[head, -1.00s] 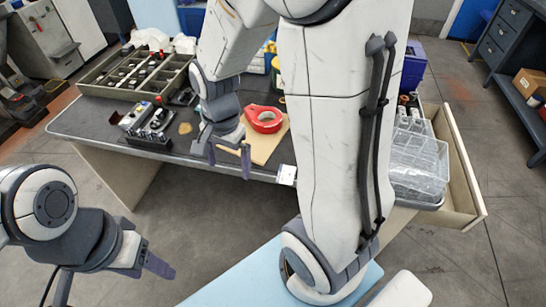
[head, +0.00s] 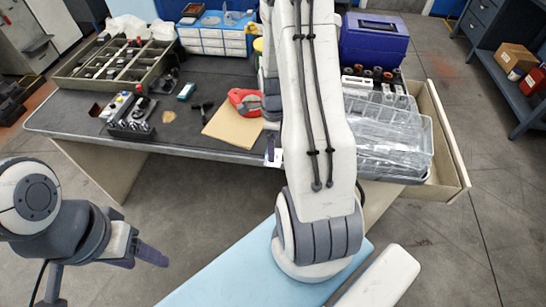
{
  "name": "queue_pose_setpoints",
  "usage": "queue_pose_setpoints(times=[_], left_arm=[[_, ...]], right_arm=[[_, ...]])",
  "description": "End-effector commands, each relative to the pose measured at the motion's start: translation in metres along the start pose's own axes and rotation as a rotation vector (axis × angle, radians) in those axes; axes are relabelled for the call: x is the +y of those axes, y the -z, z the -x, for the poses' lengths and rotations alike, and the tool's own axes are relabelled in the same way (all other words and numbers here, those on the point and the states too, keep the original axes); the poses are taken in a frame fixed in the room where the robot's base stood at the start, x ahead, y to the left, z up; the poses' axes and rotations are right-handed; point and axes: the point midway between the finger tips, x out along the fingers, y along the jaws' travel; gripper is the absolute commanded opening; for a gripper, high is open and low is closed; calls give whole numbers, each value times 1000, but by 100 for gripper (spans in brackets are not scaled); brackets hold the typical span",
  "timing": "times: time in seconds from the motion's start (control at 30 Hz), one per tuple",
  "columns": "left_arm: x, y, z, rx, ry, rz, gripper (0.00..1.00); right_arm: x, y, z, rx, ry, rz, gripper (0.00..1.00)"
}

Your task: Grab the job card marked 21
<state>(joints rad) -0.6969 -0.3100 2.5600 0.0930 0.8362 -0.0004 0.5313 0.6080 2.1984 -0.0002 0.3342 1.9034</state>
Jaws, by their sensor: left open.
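No card marked 21 can be read in the head view. A small white tag (head: 278,158) shows at the table's front edge, partly behind my right arm; any marking on it is too small to read. My left gripper (head: 138,257) is open and empty at the lower left, in front of the table and well apart from it. My right arm crosses the middle of the view. Its wrist is behind the upper link over the table, and its fingers are hidden or too unclear to judge.
The dark table (head: 195,145) carries a divided parts tray (head: 62,78), a tan board (head: 233,127), a red tape roll (head: 240,97), a black T-shaped tool (head: 202,107) and a blue-white drawer box (head: 213,42). A clear bin (head: 395,150) and a blue case (head: 374,42) are at the right.

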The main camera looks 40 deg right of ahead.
Motion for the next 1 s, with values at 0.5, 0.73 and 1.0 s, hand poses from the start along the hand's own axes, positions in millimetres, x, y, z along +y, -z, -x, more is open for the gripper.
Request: queue_pose_setpoints(times=[0.5,0.73,1.0], left_arm=[[0,0,3,0,0,0,59],[0,0,2,0,0,0,59],[0,0,2,0,0,0,59]], right_arm=[[0,-1,-41,0,0,1,100],[0,-1,-42,0,-1,1,100],[1,-1,-42,0,-1,1,40]])
